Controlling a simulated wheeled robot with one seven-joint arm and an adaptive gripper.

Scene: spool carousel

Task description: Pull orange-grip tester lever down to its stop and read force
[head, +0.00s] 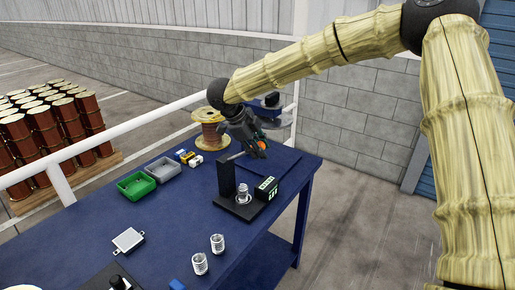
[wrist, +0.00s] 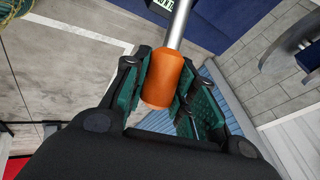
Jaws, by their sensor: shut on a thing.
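The tester (head: 227,178) stands on the blue table, with a black base and upright post. A spring (head: 242,192) stands on its base, beside a box with a green-lit display (head: 267,186). The reading is too small to make out. The lever's orange grip (head: 261,146) is mostly hidden by my gripper (head: 254,148) in the head view. In the wrist view the orange grip (wrist: 163,78) sits between the green-padded fingers of my gripper (wrist: 160,95), which is shut on it. The metal lever rod (wrist: 179,22) runs up from the grip. The lever is raised above the spring.
Green (head: 136,186) and grey (head: 163,169) bins stand at left. A wooden spool (head: 209,130) stands behind. A white rail (head: 120,134) runs along the back.

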